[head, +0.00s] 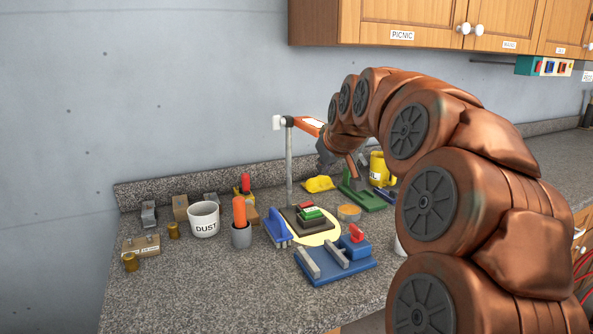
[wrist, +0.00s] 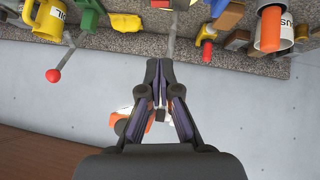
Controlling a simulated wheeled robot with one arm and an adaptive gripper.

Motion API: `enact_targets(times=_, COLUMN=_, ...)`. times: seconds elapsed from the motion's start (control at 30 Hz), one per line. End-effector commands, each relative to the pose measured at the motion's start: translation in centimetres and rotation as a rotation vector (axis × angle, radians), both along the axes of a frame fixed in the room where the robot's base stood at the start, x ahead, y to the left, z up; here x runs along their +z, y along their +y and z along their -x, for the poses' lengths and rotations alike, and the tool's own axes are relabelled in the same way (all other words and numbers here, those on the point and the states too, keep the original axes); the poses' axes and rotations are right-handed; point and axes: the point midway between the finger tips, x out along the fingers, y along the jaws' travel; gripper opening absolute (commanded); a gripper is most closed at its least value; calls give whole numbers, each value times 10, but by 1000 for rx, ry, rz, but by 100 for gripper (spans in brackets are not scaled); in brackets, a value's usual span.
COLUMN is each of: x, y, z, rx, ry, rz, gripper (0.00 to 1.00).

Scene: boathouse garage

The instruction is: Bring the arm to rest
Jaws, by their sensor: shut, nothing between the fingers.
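My copper-brown arm (head: 430,190) arches from the right foreground toward the back of the counter. My gripper (wrist: 160,66) shows in the wrist view with its dark fingers together at the tips and nothing between them. In the head view it is small and dark, partly hidden by the arm, near the lamp post and above the counter. I cannot tell its exact clearance from the lamp.
A lamp with a grey post (head: 289,165) and orange head (head: 308,126) stands close by. The granite counter (head: 190,285) holds a DUST mug (head: 203,219), a blue vise (head: 335,263), a yellow mug (head: 379,169) and small tools. Wooden cabinets (head: 420,22) hang above.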

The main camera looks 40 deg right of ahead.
Motion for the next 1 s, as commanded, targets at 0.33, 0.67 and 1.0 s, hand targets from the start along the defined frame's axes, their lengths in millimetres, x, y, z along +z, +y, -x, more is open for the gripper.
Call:
enact_targets(times=0.33, x=1, y=0, z=1, rx=0, ry=0, rz=0, gripper=0)
enact_targets(times=0.67, x=-36, y=135, z=-3, rx=148, ry=171, rz=-135, gripper=0)
enact_targets(times=1.0, x=-103, y=302, z=99, rx=264, ry=541, rz=-281, gripper=0)
